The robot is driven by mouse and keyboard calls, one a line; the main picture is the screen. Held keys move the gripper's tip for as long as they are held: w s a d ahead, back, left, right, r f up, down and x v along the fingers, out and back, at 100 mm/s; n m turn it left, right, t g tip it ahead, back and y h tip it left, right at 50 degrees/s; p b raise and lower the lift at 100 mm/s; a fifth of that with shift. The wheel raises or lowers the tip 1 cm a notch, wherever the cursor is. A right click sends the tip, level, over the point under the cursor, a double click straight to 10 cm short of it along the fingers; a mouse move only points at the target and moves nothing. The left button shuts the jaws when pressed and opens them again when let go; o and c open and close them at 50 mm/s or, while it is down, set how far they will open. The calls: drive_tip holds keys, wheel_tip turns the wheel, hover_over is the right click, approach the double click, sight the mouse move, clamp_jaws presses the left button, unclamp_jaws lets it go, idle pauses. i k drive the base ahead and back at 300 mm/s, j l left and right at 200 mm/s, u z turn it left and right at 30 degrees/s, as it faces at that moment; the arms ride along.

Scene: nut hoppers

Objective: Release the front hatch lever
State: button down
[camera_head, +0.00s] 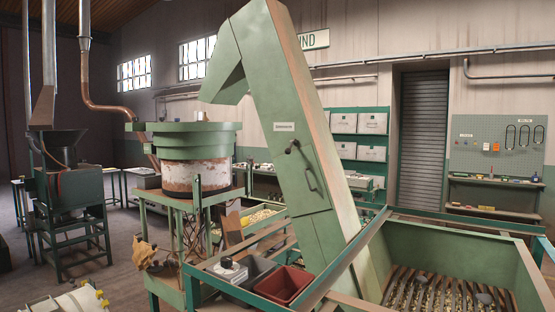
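A tall, tilted green elevator housing (262,72) stands in the middle of the head view. On its front is a hatch panel (305,198) that looks shut, its edges lying flush with the housing. A small dark lever (292,146) sits at the panel's upper edge, below a white label (284,127). A curved bar handle (309,172) is fixed lower on the panel. The lever is small, so I cannot tell whether it is latched. My gripper is not in view.
A green hopper (455,248) with a slatted grate stands at right front. A red bin (283,285) sits in the frame below the hatch. A round green bowl machine (190,140) stands left. Open floor (125,262) shows at left.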

sight(288, 151)
drive_tip(key=i+j+z, duration=0.1)
drive_tip(key=j, duration=0.25)
drive_tip(key=i+j+z, duration=0.25)
drive_tip(key=i+j, duration=0.15)
drive_tip(key=j, duration=0.3)
drive_tip(key=i+j+z, duration=0.1)
drive_tip(key=j, duration=0.3)
drive_tip(key=i+l, duration=0.05)
